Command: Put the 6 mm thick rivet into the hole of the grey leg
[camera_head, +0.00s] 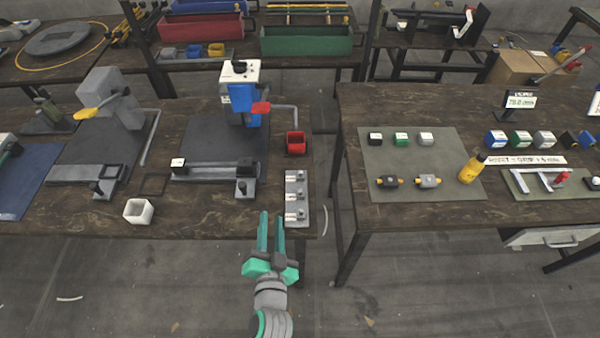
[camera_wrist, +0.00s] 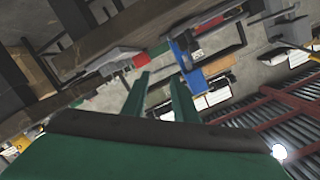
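My gripper (camera_head: 271,216) points away from me at the front right edge of the left table. Its two teal fingers are parallel with a gap between them, and nothing shows in the gap in the wrist view (camera_wrist: 160,78). A grey plate (camera_head: 304,181) just right of the fingertips carries several small pale rivet-like pieces (camera_head: 292,197); their thicknesses are too small to read. A grey bar (camera_head: 205,168) lies on the base of the blue press. A similar grey bar (camera_head: 85,172) lies at the grey press. I cannot tell which is the grey leg, and no hole is visible.
The blue press (camera_head: 242,98) and grey press (camera_head: 116,98) stand behind. A red box (camera_head: 296,143) is beyond the plate.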

